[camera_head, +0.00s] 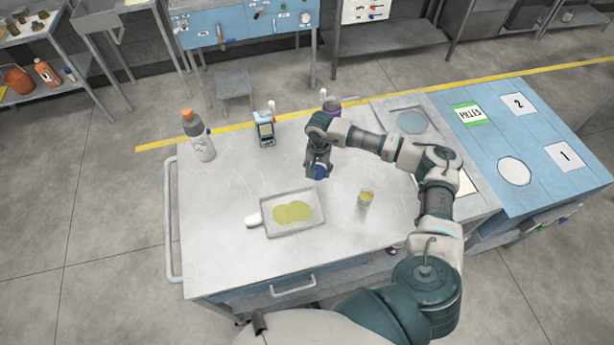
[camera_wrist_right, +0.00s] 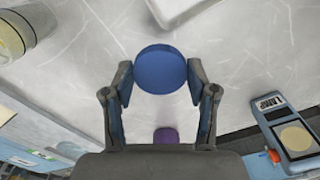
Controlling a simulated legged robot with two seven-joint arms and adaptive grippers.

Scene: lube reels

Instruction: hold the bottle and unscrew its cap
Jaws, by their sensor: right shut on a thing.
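My right gripper (camera_head: 318,170) hangs over the middle of the workbench, pointing down. In the right wrist view its two fingers (camera_wrist_right: 160,90) are shut on the sides of a round blue cap (camera_wrist_right: 160,68). The cap's blue also shows at the fingertips in the head view (camera_head: 320,171). I cannot make out a bottle under it. My left gripper is not in view.
A tray (camera_head: 270,229) with yellowish discs lies at front left of the gripper, and a small cup (camera_head: 365,198) stands to its right. A blue handheld device (camera_head: 266,131) stands at the back. A blue table (camera_head: 490,135) adjoins on the right. The bench's left front is bare.

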